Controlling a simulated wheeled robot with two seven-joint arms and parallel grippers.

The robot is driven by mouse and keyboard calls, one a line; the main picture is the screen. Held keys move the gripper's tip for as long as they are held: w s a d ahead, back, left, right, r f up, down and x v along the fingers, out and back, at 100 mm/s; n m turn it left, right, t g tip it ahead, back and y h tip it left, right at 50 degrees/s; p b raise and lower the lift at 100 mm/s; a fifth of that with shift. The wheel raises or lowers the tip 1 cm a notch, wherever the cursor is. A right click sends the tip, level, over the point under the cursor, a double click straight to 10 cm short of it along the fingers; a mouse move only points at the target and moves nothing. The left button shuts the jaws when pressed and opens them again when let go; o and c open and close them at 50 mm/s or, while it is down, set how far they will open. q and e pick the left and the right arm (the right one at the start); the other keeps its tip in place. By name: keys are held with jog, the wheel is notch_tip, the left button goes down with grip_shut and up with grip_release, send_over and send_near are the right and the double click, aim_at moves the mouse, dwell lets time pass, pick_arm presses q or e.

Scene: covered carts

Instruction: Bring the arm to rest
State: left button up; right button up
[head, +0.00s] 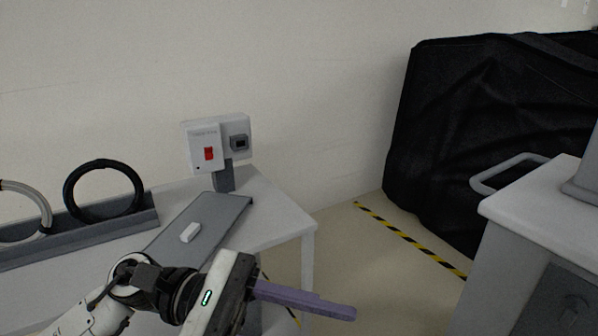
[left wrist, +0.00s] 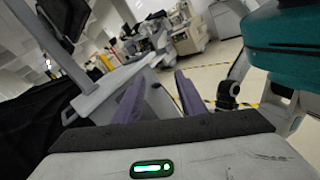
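My left arm comes in from the lower left in the head view. Its gripper (head: 335,310) is held out in front of the white table, near the table's right front side. The purple fingers point right and show nearly edge-on there. In the left wrist view the two purple fingers (left wrist: 160,95) stand apart, and I see nothing held between them. My right gripper is in neither view.
The white table (head: 275,215) carries a switch box (head: 206,147) with a red switch, a grey tray (head: 225,209) with a small white block (head: 190,232), and a black ring (head: 75,185). A grey-white cart (head: 540,205) stands right. Floor between is clear.

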pick_arm(q)
jog(key=w+a+n+t+h, duration=0.15)
jog(key=w+n+t, duration=0.25)
jog(key=n+t, duration=0.5)
jog(key=w+a+n+t+h, duration=0.1)
jog(key=w+n+t+h, duration=0.3)
jog(key=n, duration=0.9)
jog(key=w+a+f+n+t+y, duration=0.2)
jog(key=a+f+n+t+y, duration=0.2)
jog(key=f+n+y, duration=0.55)
jog(key=w+a+f+n+t+y, duration=0.2)
jog(key=a+f+n+t+y, duration=0.3)
jog(key=n, duration=0.7)
jog(key=s+a+f+n+g+y, duration=0.2)
jog(key=s+f+n, duration=0.5)
jog(key=f, duration=0.5)
jog(key=s+a+f+n+g+y, duration=0.3)
jog(key=s+f+n+g, duration=0.3)
jog(key=f, duration=0.7)
jog(key=s+a+n, duration=0.1)
jog(key=s+n, duration=0.1)
jog(key=s, duration=0.1)
jog(key=shift+s+a, duration=0.15)
jog(key=shift+s, duration=0.1)
